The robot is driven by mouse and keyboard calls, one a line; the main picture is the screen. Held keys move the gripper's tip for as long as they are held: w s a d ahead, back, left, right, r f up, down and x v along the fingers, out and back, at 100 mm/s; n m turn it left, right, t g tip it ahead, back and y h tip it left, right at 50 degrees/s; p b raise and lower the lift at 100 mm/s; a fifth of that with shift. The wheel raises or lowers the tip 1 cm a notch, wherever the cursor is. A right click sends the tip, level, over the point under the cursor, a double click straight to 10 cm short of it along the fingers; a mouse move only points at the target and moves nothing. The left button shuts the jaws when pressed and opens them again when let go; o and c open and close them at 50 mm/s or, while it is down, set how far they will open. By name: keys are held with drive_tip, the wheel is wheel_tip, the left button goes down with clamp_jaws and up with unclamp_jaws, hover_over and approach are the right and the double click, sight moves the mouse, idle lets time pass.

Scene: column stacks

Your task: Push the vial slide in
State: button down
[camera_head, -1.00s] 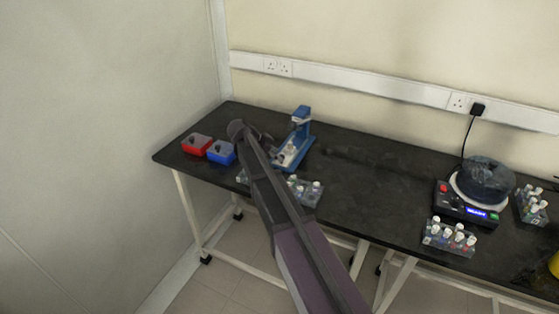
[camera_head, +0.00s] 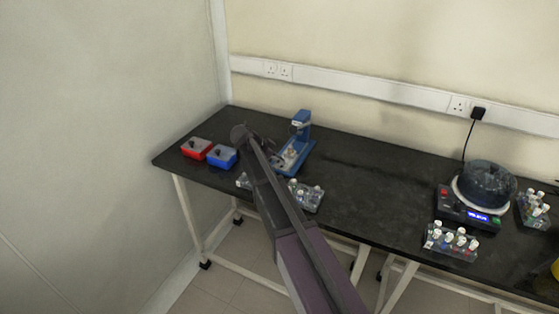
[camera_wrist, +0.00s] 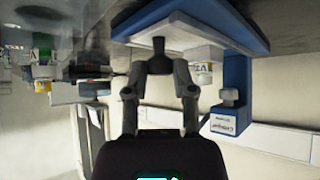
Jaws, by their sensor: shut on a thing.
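A blue stand device (camera_head: 301,132) with an upright column and a flat base stands on the dark bench, just right of my arm's end. In the wrist view, which looks upside down, its blue base (camera_wrist: 235,28) and a pale slide plate (camera_wrist: 190,50) fill the upper middle. My gripper (camera_wrist: 160,66) is shut on a dark knob (camera_wrist: 159,46) at the front of the pale plate. Something white with coloured marks, perhaps the vial, shows at the plate's right. My arm partly hides the gripper in the head view.
A red box (camera_head: 196,148) and a blue box (camera_head: 222,156) sit left of my arm. A vial rack (camera_head: 307,196) is near the front edge. A round-topped machine (camera_head: 486,184) and another rack (camera_head: 451,243) stand right. The middle bench is clear.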

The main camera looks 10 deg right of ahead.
sight(289, 147)
drive_tip(key=w+d, duration=0.1)
drive_tip(key=w, duration=0.1)
drive_tip(key=w+d, duration=0.4)
drive_tip(key=w, duration=0.1)
drive_tip(key=shift+d, duration=0.2)
drive_tip(key=shift+c, duration=2.3)
unclamp_jaws()
drive_tip(key=shift+w, duration=0.1)
drive_tip(key=shift+r, duration=0.1)
